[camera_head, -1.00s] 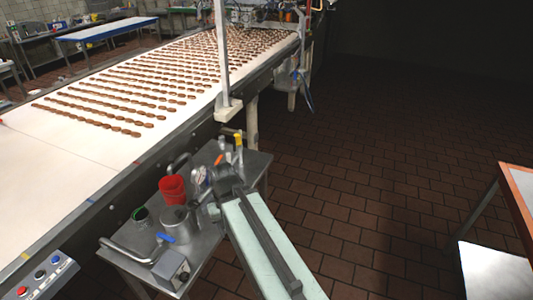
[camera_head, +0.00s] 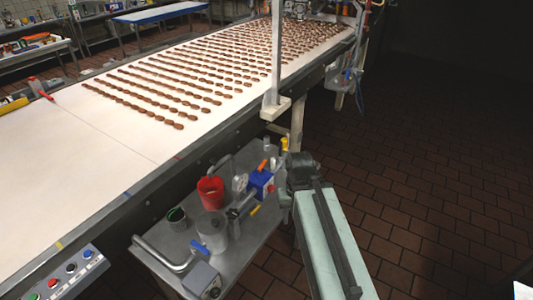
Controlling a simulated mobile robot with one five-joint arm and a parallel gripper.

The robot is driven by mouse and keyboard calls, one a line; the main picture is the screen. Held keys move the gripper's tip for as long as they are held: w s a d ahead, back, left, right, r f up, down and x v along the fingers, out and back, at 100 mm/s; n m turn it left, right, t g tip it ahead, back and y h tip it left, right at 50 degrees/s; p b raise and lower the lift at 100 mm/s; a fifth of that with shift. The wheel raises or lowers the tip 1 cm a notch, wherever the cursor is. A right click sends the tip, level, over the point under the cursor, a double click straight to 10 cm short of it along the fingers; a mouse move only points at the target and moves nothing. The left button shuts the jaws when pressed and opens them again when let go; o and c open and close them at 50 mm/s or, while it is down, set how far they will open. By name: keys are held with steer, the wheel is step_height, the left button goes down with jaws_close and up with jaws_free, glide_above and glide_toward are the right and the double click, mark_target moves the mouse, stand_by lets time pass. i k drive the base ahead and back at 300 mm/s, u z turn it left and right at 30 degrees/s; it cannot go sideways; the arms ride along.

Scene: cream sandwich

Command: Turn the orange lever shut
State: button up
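The orange lever (camera_head: 262,166) is small and sits on top of a blue box-like fitting (camera_head: 261,182) on the metal side table. It points up and to the right in the picture. My arm reaches in from the lower right, and its dark end (camera_head: 301,172) is just right of the blue fitting, apart from the lever in the picture. The fingertips are not clear against the dark parts, so I cannot tell whether my gripper is open or shut.
A red cup (camera_head: 210,192), a metal pot (camera_head: 212,232) with a blue handle, a dark green-rimmed cup (camera_head: 177,218) and pipes crowd the metal table (camera_head: 243,252). The conveyor (camera_head: 75,175) with rows of biscuits runs along the left. The tiled floor (camera_head: 420,190) at right is clear.

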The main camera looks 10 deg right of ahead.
mark_target(261, 165)
steer(key=i, duration=0.4)
steer(key=u, duration=0.2)
steer(key=k, duration=0.5)
steer(key=u, duration=1.2)
steer(key=k, duration=1.05)
steer(key=z, duration=0.95)
steer(key=i, duration=1.65)
steer(key=u, duration=0.05)
